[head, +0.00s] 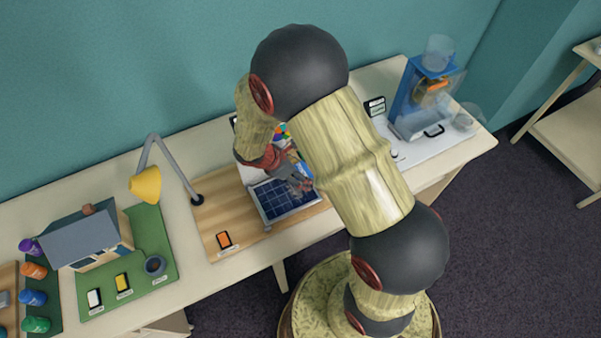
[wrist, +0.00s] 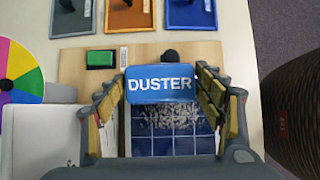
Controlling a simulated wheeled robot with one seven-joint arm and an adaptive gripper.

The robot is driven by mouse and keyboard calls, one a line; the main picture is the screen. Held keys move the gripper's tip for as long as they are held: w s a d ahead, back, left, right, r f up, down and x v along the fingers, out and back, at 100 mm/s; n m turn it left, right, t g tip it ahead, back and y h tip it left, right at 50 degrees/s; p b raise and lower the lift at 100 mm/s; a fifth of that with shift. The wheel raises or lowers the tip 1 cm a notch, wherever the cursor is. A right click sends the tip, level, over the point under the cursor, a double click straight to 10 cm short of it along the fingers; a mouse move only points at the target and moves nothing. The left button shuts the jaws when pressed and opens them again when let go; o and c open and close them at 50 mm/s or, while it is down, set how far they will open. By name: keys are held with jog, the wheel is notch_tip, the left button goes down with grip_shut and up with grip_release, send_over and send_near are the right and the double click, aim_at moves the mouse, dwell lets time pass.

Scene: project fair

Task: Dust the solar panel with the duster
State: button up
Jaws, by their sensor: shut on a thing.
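The solar panel (head: 279,204) is a dark blue gridded plate with a pale frame on a wooden board in the head view. In the wrist view the panel (wrist: 165,144) lies below my gripper, with a patch of grey-white bristles or dust over its upper part; I cannot tell which. The duster (wrist: 160,84) shows as a blue block labelled DUSTER between my fingers. My gripper (wrist: 165,100) is shut on the duster, over the panel. In the head view my gripper (head: 296,180) is partly hidden by my arm. Contact between duster and panel cannot be made out.
A yellow lamp (head: 146,185) and model house (head: 88,240) stand left. A blue machine (head: 420,95) stands right. A colour wheel (wrist: 18,75) is close at left in the wrist view.

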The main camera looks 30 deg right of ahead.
jog(key=shift+d+r, duration=0.1)
jog(key=shift+d, duration=0.05)
jog(key=r+p, duration=0.2)
jog(key=r, duration=0.1)
jog(key=r+p, duration=0.1)
jog(key=shift+a+r+p, duration=0.15)
jog(key=shift+a+p, duration=0.2)
jog(key=shift+a, duration=0.05)
jog(key=shift+a+r+p, duration=0.2)
jog(key=shift+r+p, duration=0.45)
jog(key=shift+r, duration=0.2)
jog(key=shift+c, duration=1.2)
notch_tip(320, 180, up, 3)
jog(key=p, duration=0.2)
jog(key=shift+p, duration=0.3)
jog(key=shift+a+f, duration=0.15)
jog(key=shift+a, duration=0.1)
